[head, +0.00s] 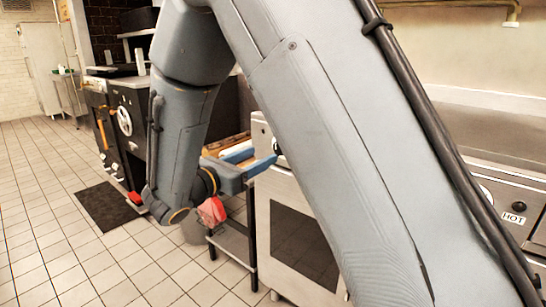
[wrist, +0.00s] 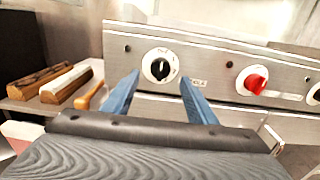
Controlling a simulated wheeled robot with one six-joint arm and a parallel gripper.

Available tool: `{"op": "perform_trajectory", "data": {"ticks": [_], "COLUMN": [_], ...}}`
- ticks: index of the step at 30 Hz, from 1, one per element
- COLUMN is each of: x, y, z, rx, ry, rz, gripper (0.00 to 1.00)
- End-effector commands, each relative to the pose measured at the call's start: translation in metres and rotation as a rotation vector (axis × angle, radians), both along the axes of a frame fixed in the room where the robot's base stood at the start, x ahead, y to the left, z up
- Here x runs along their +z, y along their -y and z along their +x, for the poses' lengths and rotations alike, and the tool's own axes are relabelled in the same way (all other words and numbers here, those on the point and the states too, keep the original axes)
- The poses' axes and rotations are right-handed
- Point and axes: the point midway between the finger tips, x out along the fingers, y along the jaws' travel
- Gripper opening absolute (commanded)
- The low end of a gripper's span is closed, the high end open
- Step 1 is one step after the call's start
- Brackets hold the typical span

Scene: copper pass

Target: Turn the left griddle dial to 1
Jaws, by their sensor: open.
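The left griddle dial (wrist: 160,68), a black knob on a white round plate, is on the steel front panel in the wrist view. Its marks are too small to read. My gripper (wrist: 160,77) is open, with its two blue fingers pointing at the panel, one on each side of the dial in the picture. I see no finger touching the knob; the remaining gap is hard to judge. In the head view my gripper (head: 262,160) is beside the appliance's left front corner, and my arm hides most of the panel.
A red knob (wrist: 253,82) sits right of the dial, with another knob partly cut off at the right edge. Wooden-handled tools (wrist: 68,84) lie on a side shelf at left. A dark floor mat (head: 108,207) and open tiled floor lie left.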

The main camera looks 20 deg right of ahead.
Motion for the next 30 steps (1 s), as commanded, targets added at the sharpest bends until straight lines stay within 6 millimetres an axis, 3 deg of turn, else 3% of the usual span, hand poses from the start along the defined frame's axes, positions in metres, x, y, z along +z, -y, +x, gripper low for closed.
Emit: {"op": "perform_trajectory", "data": {"ticks": [12,25,30], "x": [-0.001,0.000,0.000], "y": [0.050,0.058,0.058], "z": [0.034,0.040,0.040], "rx": [-0.004,-0.002,-0.002], "ry": [0.000,-0.001,-0.001], "rz": [0.002,0.003,0.003], "gripper": [0.52,0.52,0.24]}}
